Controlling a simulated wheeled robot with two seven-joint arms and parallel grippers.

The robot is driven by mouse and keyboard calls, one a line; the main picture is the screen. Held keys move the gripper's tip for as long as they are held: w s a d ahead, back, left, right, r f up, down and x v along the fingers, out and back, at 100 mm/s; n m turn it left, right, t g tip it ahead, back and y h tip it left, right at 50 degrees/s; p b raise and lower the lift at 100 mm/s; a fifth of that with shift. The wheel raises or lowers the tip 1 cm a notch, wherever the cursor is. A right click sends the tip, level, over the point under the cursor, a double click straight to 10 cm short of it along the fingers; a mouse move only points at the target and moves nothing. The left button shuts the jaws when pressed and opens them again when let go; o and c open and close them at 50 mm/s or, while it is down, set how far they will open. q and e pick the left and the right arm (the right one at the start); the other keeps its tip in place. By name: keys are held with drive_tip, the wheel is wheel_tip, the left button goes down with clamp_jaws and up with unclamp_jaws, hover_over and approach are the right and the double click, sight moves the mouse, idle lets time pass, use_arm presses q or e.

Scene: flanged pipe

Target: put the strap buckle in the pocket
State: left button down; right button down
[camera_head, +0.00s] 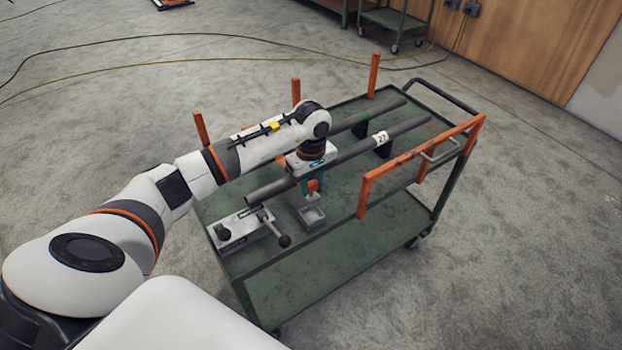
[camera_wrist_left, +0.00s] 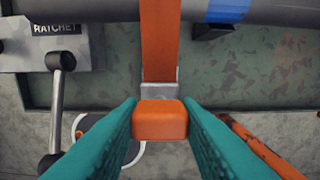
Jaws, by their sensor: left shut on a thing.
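My left gripper (camera_head: 313,188) is above the cart top, beside the near pipe. Its teal fingers, in the left wrist view (camera_wrist_left: 160,122), are shut on the orange end of the strap buckle (camera_wrist_left: 160,121). A grey fitting joins this end to an orange strap (camera_wrist_left: 159,45), which lies across the pipe. In the head view the buckle is a small orange spot (camera_head: 313,186) at the fingertips. The pocket, a small grey open-topped box (camera_head: 312,218), is on the cart just below the gripper. The held end appears above it, apart. My right gripper is not in view.
The near grey pipe (camera_head: 350,152) carries a "27" tag. A ratchet clamp (camera_head: 237,229) with a black-knobbed lever (camera_head: 284,241) stands left of the pocket. An orange rail (camera_head: 410,163) lines the cart's (camera_head: 345,235) right side. Orange posts (camera_head: 374,76) rise along its far edge.

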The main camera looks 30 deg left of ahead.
sight(311, 194)
use_arm(q)
wheel_tip(311, 194, down, 4)
drive_tip(key=shift+f+b, duration=0.1)
drive_tip(key=shift+b, duration=1.15)
drive_tip(key=shift+f+b, duration=1)
drive_tip(key=shift+f+b, duration=0.6)
drive_tip(key=shift+b, duration=0.1)
drive_tip(key=c, duration=1)
unclamp_jaws()
drive_tip(key=shift+o, duration=0.2)
wheel_tip(311, 194, up, 12)
drive_tip(key=shift+r+b, duration=0.1)
drive_tip(key=shift+b, duration=0.5)
